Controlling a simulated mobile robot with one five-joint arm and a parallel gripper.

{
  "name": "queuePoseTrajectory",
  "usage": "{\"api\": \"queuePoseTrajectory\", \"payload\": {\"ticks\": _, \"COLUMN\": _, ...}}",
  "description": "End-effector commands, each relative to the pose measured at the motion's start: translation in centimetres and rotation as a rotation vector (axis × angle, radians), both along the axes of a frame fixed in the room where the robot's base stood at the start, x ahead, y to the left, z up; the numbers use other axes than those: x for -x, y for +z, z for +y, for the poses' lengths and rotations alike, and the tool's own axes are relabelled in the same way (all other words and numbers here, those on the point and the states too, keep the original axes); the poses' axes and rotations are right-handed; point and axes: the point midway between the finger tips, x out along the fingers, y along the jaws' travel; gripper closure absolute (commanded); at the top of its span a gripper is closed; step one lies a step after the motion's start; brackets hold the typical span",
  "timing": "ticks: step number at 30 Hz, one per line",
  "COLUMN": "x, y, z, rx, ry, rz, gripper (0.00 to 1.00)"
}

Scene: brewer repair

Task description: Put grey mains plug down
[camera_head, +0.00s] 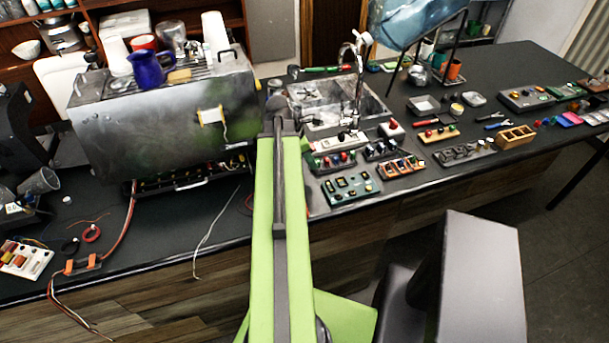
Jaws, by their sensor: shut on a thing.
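My green arm reaches from the bottom of the picture over the counter (348,216). My gripper (277,104) shows only as a small dark shape at the arm's far end, between the metal brewer (165,112) and the sink (318,102). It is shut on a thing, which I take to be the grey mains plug. The fingers and the plug cannot be made out, and the arm hides what lies under it. A thin pale cable (206,232) lies on the counter left of my arm, with its lower end at the front edge.
A blue jug (147,68) and cups stand on the brewer. A tap (357,65) rises by the sink. Several part trays, including a green one (350,186), crowd the right side. A red cable (130,215) runs on the left. Some bare counter lies left of my arm.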

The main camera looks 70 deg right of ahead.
Motion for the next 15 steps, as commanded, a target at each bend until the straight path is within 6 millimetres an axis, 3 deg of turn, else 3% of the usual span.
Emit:
{"api": "queuePoseTrajectory", "payload": {"ticks": 3, "x": -1.4, "y": -1.0, "z": -0.1, "rx": -0.001, "ry": 0.001, "rz": 0.001, "gripper": 1.0}}
{"api": "queuePoseTrajectory", "payload": {"ticks": 9, "x": -1.7, "y": -1.3, "z": 0.0, "rx": -0.001, "ry": 0.0, "rz": 0.001, "gripper": 1.0}}
{"api": "queuePoseTrajectory", "payload": {"ticks": 15, "x": -1.7, "y": -4.8, "z": 0.0, "rx": 0.0, "ry": 0.001, "rz": 0.0, "gripper": 1.0}}
